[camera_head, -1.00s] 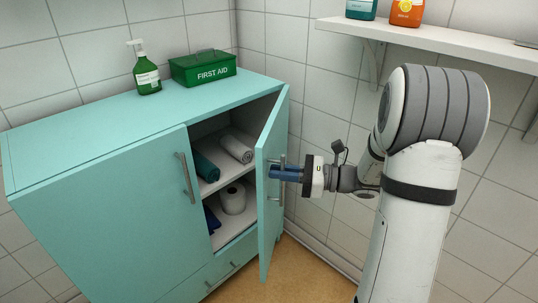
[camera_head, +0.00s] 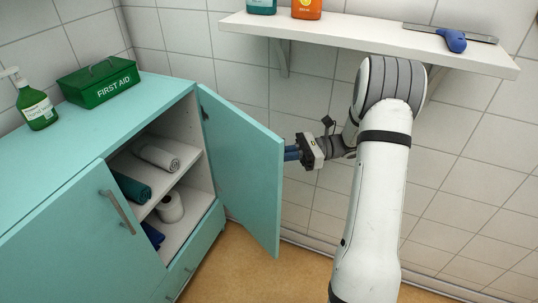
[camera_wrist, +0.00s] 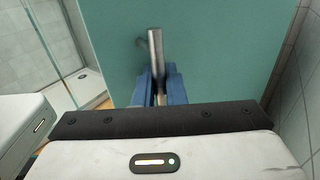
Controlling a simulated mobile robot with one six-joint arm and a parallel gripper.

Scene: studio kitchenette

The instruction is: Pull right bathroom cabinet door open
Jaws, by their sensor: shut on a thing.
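The right cabinet door (camera_head: 240,165) is teal and stands wide open, swung out to the right on its hinged side at the back. My gripper (camera_head: 291,153) is at the door's outer face, and the door hides its fingertips in the head view. In the wrist view the blue fingers of my gripper (camera_wrist: 160,84) are shut on the metal bar handle (camera_wrist: 156,48) of the door (camera_wrist: 215,50). The teal cabinet (camera_head: 70,150) shows its interior, with rolled towels (camera_head: 157,157) and a paper roll (camera_head: 170,207) on its shelves.
The left door, with its handle (camera_head: 117,211), is closed. A drawer (camera_head: 195,255) lies below the opening. A soap bottle (camera_head: 36,103) and a first aid box (camera_head: 98,82) stand on top. A wall shelf (camera_head: 380,40) is above my arm. A glass shower (camera_wrist: 65,60) shows in the wrist view.

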